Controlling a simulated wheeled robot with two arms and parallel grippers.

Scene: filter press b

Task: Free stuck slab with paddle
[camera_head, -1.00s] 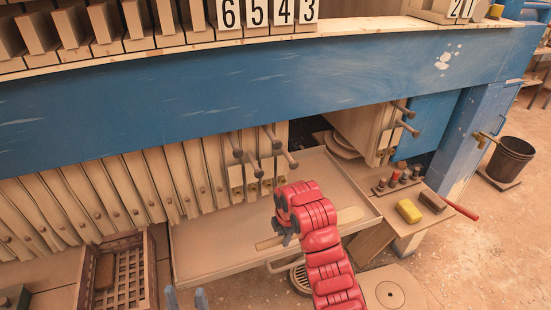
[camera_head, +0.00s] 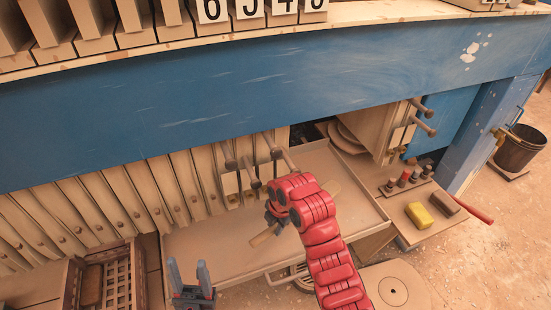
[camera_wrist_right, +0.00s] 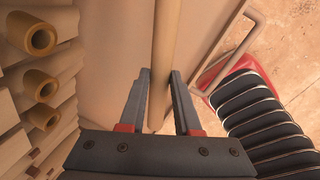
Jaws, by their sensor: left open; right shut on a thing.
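The wooden paddle (camera_head: 264,236) is over the tray, with its near end to the lower left and its far end beyond my right arm. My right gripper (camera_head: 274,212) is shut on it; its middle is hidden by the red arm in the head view. In the right wrist view the paddle's pale shaft (camera_wrist_right: 165,60) runs between the two fingers (camera_wrist_right: 158,100). My left gripper (camera_head: 190,277) is open and empty at the tray's front left, fingers up. A row of upright slabs (camera_head: 135,195) stands behind the tray; I cannot tell which is stuck.
The shallow tray (camera_head: 215,250) lies below the press. Dark knobbed rods (camera_head: 250,172) stick out close behind my right gripper. The blue beam (camera_head: 230,100) passes above. A slatted crate (camera_head: 118,285) is at left; a yellow sponge (camera_head: 419,215) sits on the right-hand shelf.

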